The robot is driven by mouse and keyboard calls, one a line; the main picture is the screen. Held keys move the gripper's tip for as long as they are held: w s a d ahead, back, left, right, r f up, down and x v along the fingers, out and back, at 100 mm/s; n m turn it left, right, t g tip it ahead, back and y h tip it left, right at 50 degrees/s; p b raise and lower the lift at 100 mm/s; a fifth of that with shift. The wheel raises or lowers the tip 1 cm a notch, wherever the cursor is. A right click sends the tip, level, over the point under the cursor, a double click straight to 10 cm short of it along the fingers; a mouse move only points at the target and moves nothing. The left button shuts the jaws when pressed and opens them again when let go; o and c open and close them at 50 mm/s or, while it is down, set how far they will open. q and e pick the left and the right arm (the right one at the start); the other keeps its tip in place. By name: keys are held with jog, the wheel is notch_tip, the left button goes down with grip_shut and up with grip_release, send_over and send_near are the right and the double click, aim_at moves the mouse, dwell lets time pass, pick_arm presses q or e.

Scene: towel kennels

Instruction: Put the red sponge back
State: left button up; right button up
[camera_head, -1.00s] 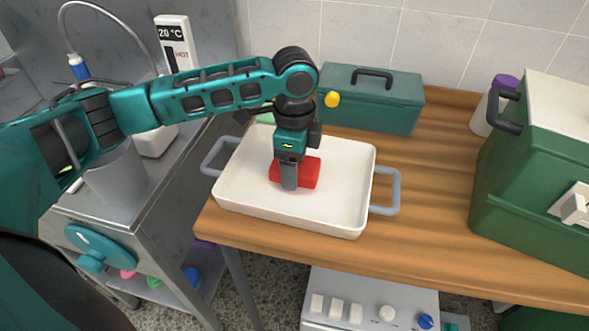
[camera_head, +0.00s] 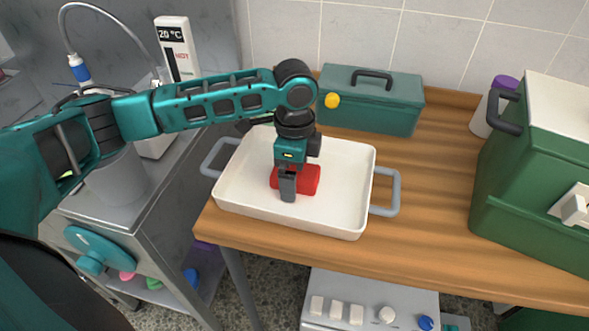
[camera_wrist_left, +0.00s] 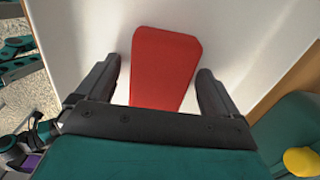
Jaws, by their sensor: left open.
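The red sponge (camera_head: 307,179) lies in the white tray (camera_head: 335,212) with grey handles, on the wooden table. My left gripper (camera_head: 287,196) is down at the sponge, pointing into the tray and hiding part of it. In the left wrist view the red sponge (camera_wrist_left: 163,62) lies between the two fingers of my left gripper (camera_wrist_left: 163,88). The fingers are open, with a gap on each side of the sponge. My right gripper is not in view.
A teal box (camera_head: 371,97) with a yellow knob stands behind the tray. A large green box (camera_head: 535,170) and a purple-capped white bottle (camera_head: 492,108) are at the right. A metal sink unit (camera_head: 175,215) is at the left. Table between tray and green box is clear.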

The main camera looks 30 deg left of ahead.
pick_arm(q)
jog(key=shift+r, duration=0.1)
notch_tip(320, 180, up, 12)
jog(key=p, duration=0.1)
jog(key=shift+s, duration=0.1)
dwell(0.7)
